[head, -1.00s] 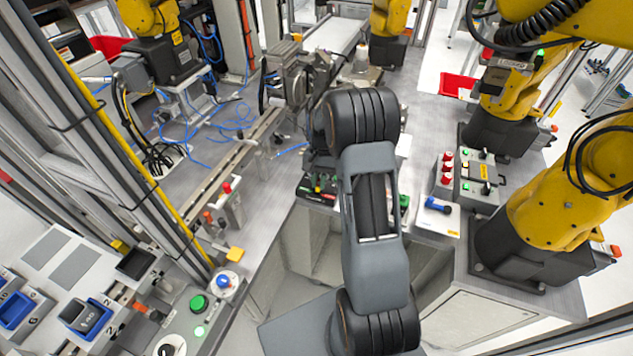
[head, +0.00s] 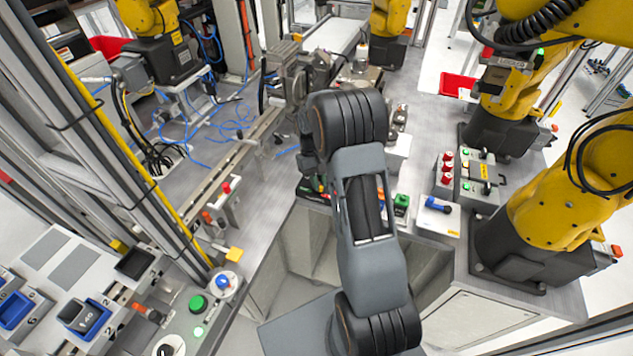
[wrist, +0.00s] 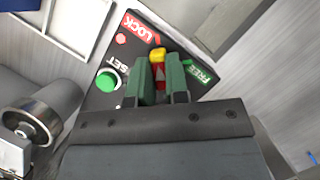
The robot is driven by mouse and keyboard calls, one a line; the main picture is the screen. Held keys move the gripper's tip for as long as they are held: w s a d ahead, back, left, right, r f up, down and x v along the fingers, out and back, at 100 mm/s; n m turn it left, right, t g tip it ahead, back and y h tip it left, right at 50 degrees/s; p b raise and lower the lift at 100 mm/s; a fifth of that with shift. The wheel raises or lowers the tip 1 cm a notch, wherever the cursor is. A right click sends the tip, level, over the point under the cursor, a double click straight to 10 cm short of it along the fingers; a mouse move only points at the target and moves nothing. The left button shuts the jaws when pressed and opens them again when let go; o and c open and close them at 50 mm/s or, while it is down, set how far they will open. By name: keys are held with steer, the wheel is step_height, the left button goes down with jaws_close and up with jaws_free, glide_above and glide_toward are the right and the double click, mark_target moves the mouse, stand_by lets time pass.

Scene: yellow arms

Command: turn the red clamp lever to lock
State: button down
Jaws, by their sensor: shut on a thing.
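The red clamp lever (wrist: 160,71) with a yellow tip shows in the wrist view between the two green fingers of my gripper (wrist: 160,80). My gripper is shut on the lever. The lever stands on a dark panel (wrist: 129,46) with a red LOCK label (wrist: 139,28) at its upper left and a green FREE label (wrist: 200,69) to its right. The lever's tip lies between the two labels. The lever's base is hidden behind the gripper.
A green button (wrist: 105,82) sits left of the fingers on the panel. A metal cylinder (wrist: 45,110) lies to the left in the wrist view. In the head view, a box with red buttons (head: 446,170) and a blue-handled device (head: 437,205) stand to the right of my arm.

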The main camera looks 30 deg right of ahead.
steer(key=shift+w+r, duration=0.15)
steer(key=shift+w, duration=0.05)
steer(key=c, duration=1.1)
jaws_free()
steer(key=b+v, duration=0.1)
steer(key=v, duration=1.2)
steer(key=shift+r, duration=0.25)
steer(key=shift+w, duration=0.1)
